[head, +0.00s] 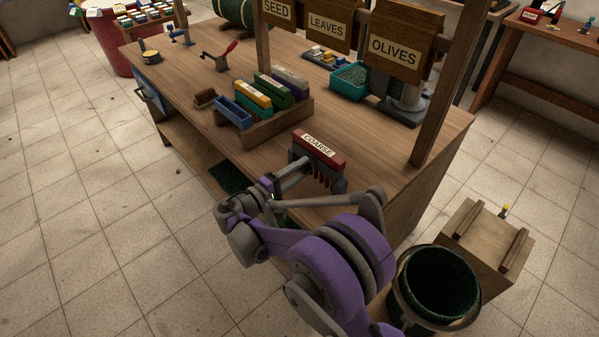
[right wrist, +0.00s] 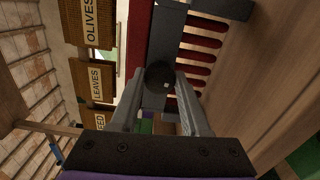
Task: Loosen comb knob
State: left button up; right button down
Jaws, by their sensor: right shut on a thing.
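The red comb (head: 318,146) labelled COARSE stands near the front edge of the wooden bench, its red teeth pointing down in a grey frame. In the right wrist view its red teeth (right wrist: 201,57) show beside a dark grey bar. The round dark comb knob (right wrist: 160,76) sits on that bar, between the tips of my right gripper (right wrist: 164,84). My right gripper is shut on the knob. In the head view my right gripper (head: 291,180) reaches the comb from the front, and the knob is hidden there. My left gripper is out of view.
A wooden rack (head: 280,126) with coloured combs or blocks stands left of the comb. A wooden post (head: 437,108) holding the SEED, LEAVES and OLIVES signs (head: 394,50) rises at right. A teal crate (head: 334,91) stands behind. A dark bucket (head: 408,276) stands on the floor.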

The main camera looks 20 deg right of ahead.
jog(key=shift+n+b, duration=0.3)
jog(key=shift+n, duration=0.8)
jog(key=shift+c, duration=1.9)
grip_release()
jog(key=shift+d, duration=0.1)
jog(key=v, duration=1.1)
